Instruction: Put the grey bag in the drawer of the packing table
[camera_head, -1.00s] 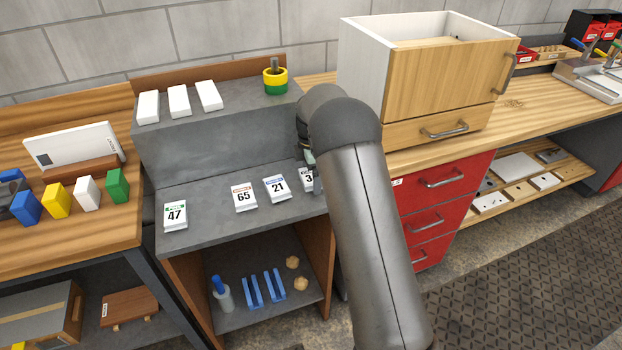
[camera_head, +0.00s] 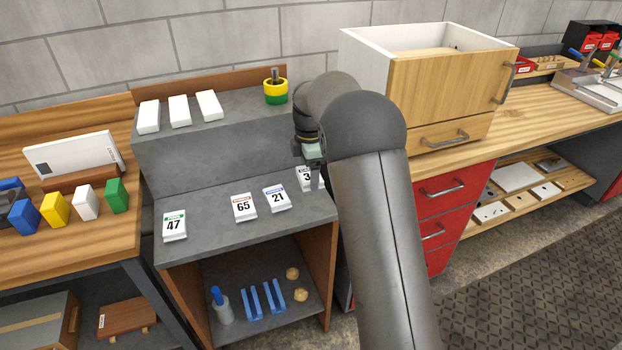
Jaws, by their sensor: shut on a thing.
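My gripper (camera_head: 312,158) is mostly behind my arm, at the right end of the grey shelf unit. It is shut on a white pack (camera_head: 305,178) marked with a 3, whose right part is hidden. The pack is just above the grey shelf. No pack looks plainly grey. A wooden drawer (camera_head: 475,131) under the box on the right-hand table (camera_head: 530,122) is shut. Red drawers (camera_head: 452,186) below that table are also shut. I cannot tell which is the packing table.
The open-topped wood-fronted box (camera_head: 455,72) stands right of my arm. Three white blocks (camera_head: 180,108) and a yellow-green ring holder (camera_head: 276,92) stand on the upper shelf. Coloured blocks (camera_head: 56,209) stand on the left table. The floor mat (camera_head: 530,265) at right is clear.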

